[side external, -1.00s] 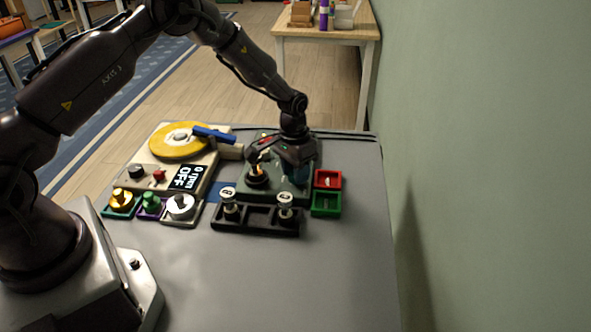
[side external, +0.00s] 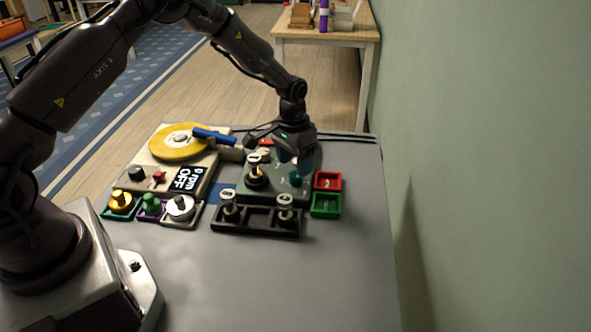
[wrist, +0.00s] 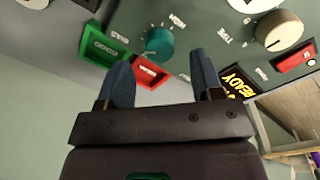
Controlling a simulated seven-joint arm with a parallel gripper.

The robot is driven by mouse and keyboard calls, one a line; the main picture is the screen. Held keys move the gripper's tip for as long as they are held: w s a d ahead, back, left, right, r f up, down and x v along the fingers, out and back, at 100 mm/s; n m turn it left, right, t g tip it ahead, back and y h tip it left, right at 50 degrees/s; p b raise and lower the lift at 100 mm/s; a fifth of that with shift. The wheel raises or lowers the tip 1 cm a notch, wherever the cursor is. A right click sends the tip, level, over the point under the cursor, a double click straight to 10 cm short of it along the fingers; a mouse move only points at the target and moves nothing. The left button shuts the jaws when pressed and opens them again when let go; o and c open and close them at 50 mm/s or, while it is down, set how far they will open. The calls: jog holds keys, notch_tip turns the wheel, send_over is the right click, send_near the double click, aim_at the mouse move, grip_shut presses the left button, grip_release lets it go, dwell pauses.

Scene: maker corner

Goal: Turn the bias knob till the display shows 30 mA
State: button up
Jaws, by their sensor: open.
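The bias knob (wrist: 159,43) is a teal round knob on the green tester panel, with small white lettering around it in the wrist view. It also shows as a small teal spot in the side view (side external: 295,180). My gripper (wrist: 161,75) is open and empty. Its two blue fingers hang over the panel, apart from the knob, which lies just beyond the gap between them in the wrist view. The display (wrist: 239,82) shows yellow letters reading READY, partly covered by the right finger. No mA figure is readable.
A cream knob (wrist: 279,30) and a red switch (wrist: 295,58) share the panel. A tube (side external: 256,171) stands upright on it. Green (side external: 326,205) and red (side external: 328,180) bins stand beside it. A black rack (side external: 257,222) with two tubes is in front. The near table is bare.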

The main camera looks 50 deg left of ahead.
aim_at(286, 185)
notch_tip(286, 185, up, 10)
jog(key=shift+a, duration=0.3)
jog(key=shift+f, duration=0.15)
jog(key=s+d+r+t, duration=0.2)
jog(key=s+r, duration=0.7)
jog(key=s, duration=0.5)
jog(key=s+d+r+t, duration=0.3)
jog(key=s+r, duration=0.6)
jog(key=s, duration=0.5)
jog(key=shift+s+r+t+y, duration=0.2)
jog(key=shift+r+t+y, duration=0.1)
jog(key=shift+r, duration=0.1)
